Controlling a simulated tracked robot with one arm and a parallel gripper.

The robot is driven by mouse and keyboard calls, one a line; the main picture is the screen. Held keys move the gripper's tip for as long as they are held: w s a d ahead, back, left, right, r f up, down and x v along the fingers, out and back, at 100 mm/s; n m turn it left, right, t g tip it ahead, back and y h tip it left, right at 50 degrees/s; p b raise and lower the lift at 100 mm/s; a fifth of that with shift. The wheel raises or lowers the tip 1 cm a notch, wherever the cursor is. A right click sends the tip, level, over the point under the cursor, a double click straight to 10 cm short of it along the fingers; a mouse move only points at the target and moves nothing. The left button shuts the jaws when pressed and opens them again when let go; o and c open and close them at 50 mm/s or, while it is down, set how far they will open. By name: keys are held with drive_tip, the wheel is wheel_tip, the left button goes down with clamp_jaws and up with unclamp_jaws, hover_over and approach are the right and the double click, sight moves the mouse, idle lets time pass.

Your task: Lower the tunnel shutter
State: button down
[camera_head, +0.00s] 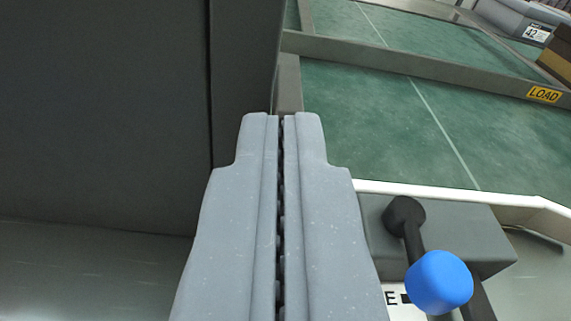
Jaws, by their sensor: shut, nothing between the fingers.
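My gripper (281,118) is shut and empty, pointing forward in the middle of the view. A large dark grey panel (105,110) fills the left, with a narrower dark grey upright face (243,60) beside it. I cannot tell whether either is the tunnel shutter or the tunnel's body. To the right of my gripper, a black lever with a blue ball knob (439,282) is mounted on a grey box (465,240). The lever leans toward me and to the right. My gripper appears apart from the knob. A white label on the box is partly hidden, showing an "E".
A green conveyor belt (400,130) with grey rails runs at the right. A yellow "LOAD" label (544,94) is on the crossing rail. A grey bin marked 42 (515,20) and a brown box (558,55) stand at the far right. A white rail (450,194) edges the belt.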

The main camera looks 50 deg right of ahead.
drive_tip(key=s+a+r+p, duration=0.3)
drive_tip(key=s+a+r, duration=0.2)
drive_tip(key=s+a, duration=0.25)
drive_tip(key=w+a+r+t+y, duration=0.1)
drive_tip(key=w+a+r+y, duration=0.15)
drive_tip(key=r, duration=0.35)
drive_tip(key=w+a+r+t+y, duration=0.1)
drive_tip(key=w+r+t+y, duration=0.15)
drive_tip(key=r, duration=0.35)
drive_tip(key=s+a+r+n+y, duration=0.1)
drive_tip(key=a+r+n+y, duration=0.15)
drive_tip(key=r, duration=0.65)
drive_tip(key=s+a+r+n+y, duration=0.1)
drive_tip(key=a+r+y, duration=0.15)
drive_tip(key=r, duration=0.65)
drive_tip(key=s+r+n+g, duration=0.1)
drive_tip(key=s+r+n, duration=0.1)
drive_tip(key=s+r, duration=1.6)
drive_tip(key=shift+s+d+r, duration=0.3)
drive_tip(key=shift+s+r, duration=0.1)
drive_tip(key=shift+s, duration=0.85)
drive_tip(key=shift+n, duration=0.25)
